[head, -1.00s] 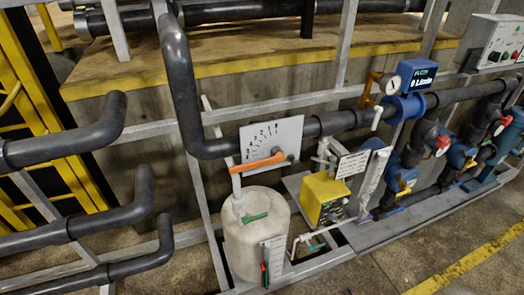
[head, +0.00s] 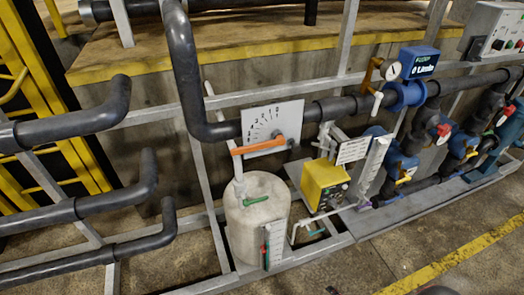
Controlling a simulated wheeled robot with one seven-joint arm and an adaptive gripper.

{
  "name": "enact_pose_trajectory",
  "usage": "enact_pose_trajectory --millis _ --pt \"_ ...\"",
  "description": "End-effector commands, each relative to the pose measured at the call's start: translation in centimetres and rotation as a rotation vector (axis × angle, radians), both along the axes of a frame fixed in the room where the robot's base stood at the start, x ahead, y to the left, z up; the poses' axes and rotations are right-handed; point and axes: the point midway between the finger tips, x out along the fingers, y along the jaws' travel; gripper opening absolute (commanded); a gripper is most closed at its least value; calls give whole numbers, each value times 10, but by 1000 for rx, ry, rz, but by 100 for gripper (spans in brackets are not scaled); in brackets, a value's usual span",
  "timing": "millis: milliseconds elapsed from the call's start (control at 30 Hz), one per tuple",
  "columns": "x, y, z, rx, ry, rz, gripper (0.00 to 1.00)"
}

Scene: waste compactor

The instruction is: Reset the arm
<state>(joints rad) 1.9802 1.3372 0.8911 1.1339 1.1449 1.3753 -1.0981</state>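My arm and gripper cannot be made out in the head view. Small dark shapes show at the bottom edge, too cut off to identify. An orange lever handle (head: 258,146) lies nearly level across the lower part of a white scale plate (head: 286,117) on the dark pipe.
A yellow box (head: 322,183), a blue flow meter (head: 405,95) reading 0, and several valves (head: 443,130) line the pipe to the right. Dark pipes (head: 85,120) jut in at left. Floor at the lower right (head: 400,250) is clear, with a yellow line.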

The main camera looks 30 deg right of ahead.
Motion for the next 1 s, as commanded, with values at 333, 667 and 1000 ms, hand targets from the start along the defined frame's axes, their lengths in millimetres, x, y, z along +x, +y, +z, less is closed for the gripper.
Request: enact_pose_trajectory --millis 333,667,1000 --pt "-15 11 73 209 205 339 31" --pt "-10 2 181 170 560 703 31" --pt "24 4 298 -101 893 960 31"
